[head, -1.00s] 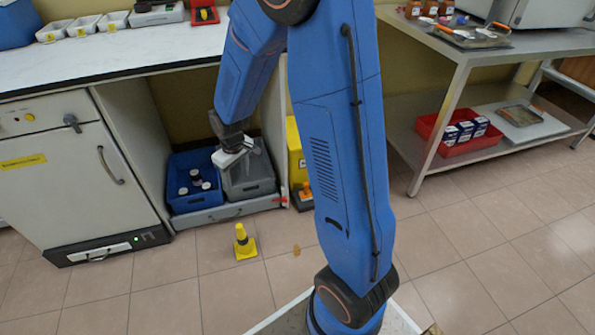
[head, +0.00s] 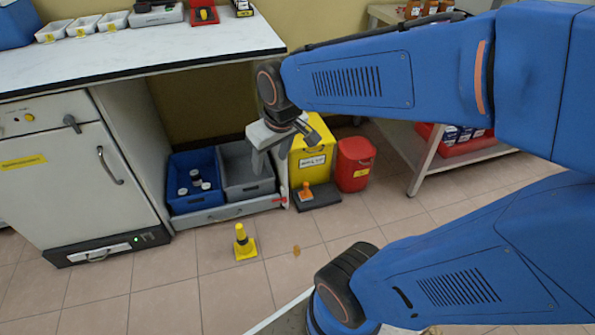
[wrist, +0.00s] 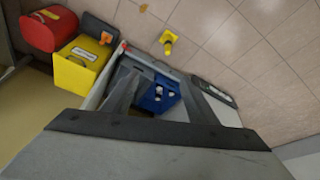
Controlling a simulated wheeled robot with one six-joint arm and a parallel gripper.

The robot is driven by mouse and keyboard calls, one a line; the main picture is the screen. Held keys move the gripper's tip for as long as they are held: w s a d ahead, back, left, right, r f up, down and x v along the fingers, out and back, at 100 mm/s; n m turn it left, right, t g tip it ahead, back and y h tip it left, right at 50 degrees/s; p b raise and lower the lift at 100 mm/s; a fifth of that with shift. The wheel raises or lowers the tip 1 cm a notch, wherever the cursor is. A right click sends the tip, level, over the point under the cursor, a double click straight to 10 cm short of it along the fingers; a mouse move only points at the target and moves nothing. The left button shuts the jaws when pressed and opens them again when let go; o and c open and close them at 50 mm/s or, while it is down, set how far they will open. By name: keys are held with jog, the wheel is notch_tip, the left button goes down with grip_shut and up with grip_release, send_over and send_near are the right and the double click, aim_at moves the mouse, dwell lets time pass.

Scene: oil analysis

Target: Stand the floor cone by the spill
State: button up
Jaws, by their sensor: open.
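The floor cone (head: 243,243) is yellow with a dark band and a square yellow base. It stands upright on the tiles; the wrist view also shows it (wrist: 168,40). The spill (head: 297,250) is a small orange-brown spot on the floor, a short way right of the cone and apart from it. It shows near the top edge of the wrist view (wrist: 143,8). My gripper (head: 272,158) is open and empty. It is up in front of the grey bin, behind and above the cone, with its fingers pointing down.
A blue bin (head: 190,205) with several jars and a grey bin (head: 250,185) sit under the bench (head: 130,60). A yellow box (head: 313,160), a red bin (head: 354,165) and an orange-handled object (head: 305,190) on a dark plate stand right. Floor around the cone is clear.

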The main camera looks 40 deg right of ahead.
jog(key=s+r+m+t, duration=0.1)
jog(key=s+r, duration=0.2)
jog(key=s, duration=0.7)
jog(key=shift+d, duration=0.4)
jog(key=shift+s+d, duration=0.1)
